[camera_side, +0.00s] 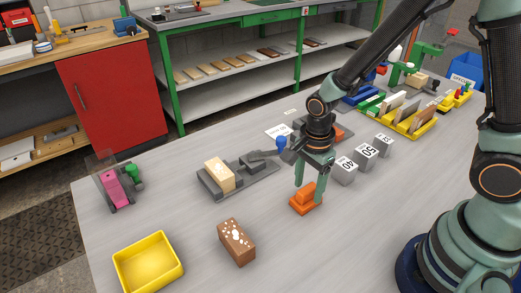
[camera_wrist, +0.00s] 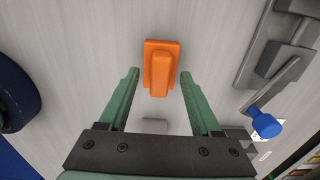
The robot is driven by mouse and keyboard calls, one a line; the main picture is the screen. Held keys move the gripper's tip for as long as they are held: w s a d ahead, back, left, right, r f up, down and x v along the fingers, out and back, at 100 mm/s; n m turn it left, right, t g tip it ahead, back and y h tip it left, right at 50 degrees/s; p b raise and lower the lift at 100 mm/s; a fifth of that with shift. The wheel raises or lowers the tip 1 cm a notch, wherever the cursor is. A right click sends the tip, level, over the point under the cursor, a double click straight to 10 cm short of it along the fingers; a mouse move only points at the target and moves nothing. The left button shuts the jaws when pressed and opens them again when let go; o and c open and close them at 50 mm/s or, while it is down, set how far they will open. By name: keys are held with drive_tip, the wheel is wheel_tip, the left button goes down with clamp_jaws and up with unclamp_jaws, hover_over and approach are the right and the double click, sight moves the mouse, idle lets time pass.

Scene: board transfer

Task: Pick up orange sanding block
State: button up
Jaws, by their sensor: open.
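The orange sanding block (camera_side: 305,199) stands on the grey table in the side view, a flat base with a raised grip on top. It also shows in the wrist view (camera_wrist: 161,68), just ahead of the space between my fingertips. My gripper (camera_side: 313,177) points down over the block in the side view, its two green fingers close above it. In the wrist view my gripper (camera_wrist: 158,75) is open, with one finger on each side of the block and a gap on both sides. Nothing is held.
Grey numbered blocks (camera_side: 364,156) stand to the right of my gripper. A clamp fixture with a wooden block (camera_side: 219,174) lies to the left. A brown spotted block (camera_side: 237,243) and a yellow tray (camera_side: 176,241) are at the front left. The table in front of the sanding block is clear.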

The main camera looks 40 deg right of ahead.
sight(308, 188)
drive_tip(key=shift+f, duration=0.65)
clamp_jaws()
drive_tip(key=shift+r, duration=0.15)
wheel_tip(308, 188, up, 20)
idle(0.4)
